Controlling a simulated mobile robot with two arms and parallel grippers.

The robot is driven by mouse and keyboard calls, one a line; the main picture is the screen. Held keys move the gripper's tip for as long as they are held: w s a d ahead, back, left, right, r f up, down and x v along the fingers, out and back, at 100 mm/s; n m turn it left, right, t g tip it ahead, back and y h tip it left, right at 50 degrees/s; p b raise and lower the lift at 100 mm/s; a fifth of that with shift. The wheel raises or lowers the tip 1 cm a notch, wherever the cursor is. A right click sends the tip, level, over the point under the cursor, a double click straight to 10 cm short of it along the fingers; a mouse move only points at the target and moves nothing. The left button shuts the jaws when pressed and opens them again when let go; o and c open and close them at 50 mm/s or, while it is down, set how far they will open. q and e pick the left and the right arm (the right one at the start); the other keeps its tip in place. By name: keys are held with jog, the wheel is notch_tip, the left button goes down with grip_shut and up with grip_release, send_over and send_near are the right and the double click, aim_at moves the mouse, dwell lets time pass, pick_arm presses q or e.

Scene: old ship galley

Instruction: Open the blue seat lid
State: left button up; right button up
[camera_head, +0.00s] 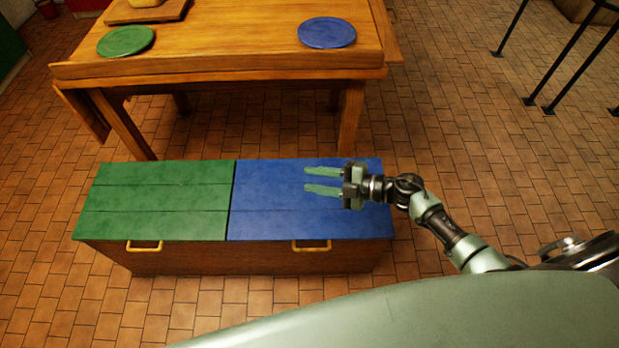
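The blue seat lid (268,205) is the right half of the top of a low wooden bench, and it lies flat and closed. A yellow handle (311,246) sits at its front edge. My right gripper (307,180) is over the right part of the blue lid, with its two fingers apart, pointing left, and nothing between them. I cannot tell its exact height above the lid. The handle is in front of the gripper and apart from it. My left gripper is not in view.
A green lid (160,200) with its own yellow handle (145,246) lies closed beside the blue one. Behind the bench stands a wooden table (220,50) with a green plate (126,41) and a blue plate (327,32). Tiled floor is clear to the right. Black metal legs stand at the upper right.

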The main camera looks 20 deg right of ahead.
jog(key=shift+x, duration=0.85)
jog(key=shift+d, duration=0.1)
grip_shut()
dwell(0.6)
grip_release()
jog(key=v, duration=0.7)
jog(key=shift+s+d, duration=0.2)
jog(key=shift+d, duration=0.15)
